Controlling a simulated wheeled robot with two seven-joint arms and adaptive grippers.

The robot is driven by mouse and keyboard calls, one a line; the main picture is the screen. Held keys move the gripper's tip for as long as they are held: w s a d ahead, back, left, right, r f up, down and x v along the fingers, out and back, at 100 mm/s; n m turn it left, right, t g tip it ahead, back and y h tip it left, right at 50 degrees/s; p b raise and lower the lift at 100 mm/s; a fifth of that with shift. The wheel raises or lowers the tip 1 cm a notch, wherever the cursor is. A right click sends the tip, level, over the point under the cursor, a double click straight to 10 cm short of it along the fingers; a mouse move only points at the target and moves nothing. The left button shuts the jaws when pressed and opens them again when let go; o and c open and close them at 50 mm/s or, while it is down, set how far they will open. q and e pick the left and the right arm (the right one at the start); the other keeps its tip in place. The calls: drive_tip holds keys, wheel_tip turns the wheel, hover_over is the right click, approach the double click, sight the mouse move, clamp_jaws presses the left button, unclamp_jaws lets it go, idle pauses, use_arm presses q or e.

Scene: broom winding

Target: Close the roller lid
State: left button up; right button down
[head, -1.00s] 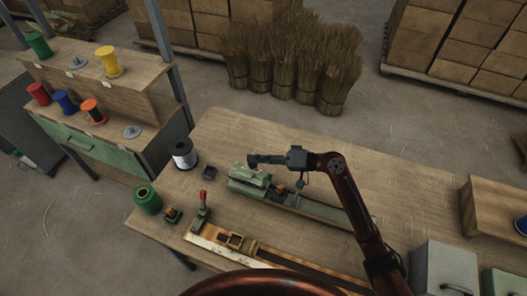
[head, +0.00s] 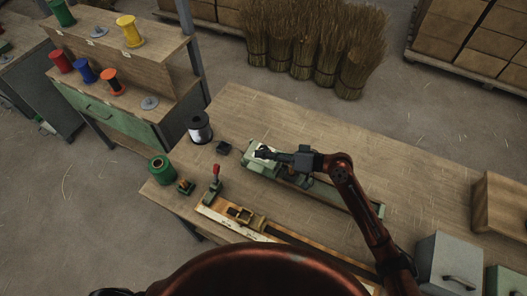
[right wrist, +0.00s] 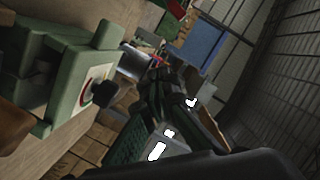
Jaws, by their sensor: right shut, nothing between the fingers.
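The green roller unit (head: 257,168) stands on the workbench at the left end of a long green rail. Its lid is partly covered by my right gripper (head: 264,153), and I cannot tell how far it is open. The right gripper is shut and empty, held at the top of the unit; I cannot tell if it touches. In the right wrist view, a green housing (right wrist: 70,93) with a round white-and-red dial and a dark knob stands left of the gripper fingers (right wrist: 165,85). My left gripper is not in view.
Grey boxes (head: 448,262) stand at the right. The bench behind the rail is clear.

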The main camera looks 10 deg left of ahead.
sight(263, 165)
idle(0.4)
wheel_tip(263, 165, up, 10)
idle(0.6)
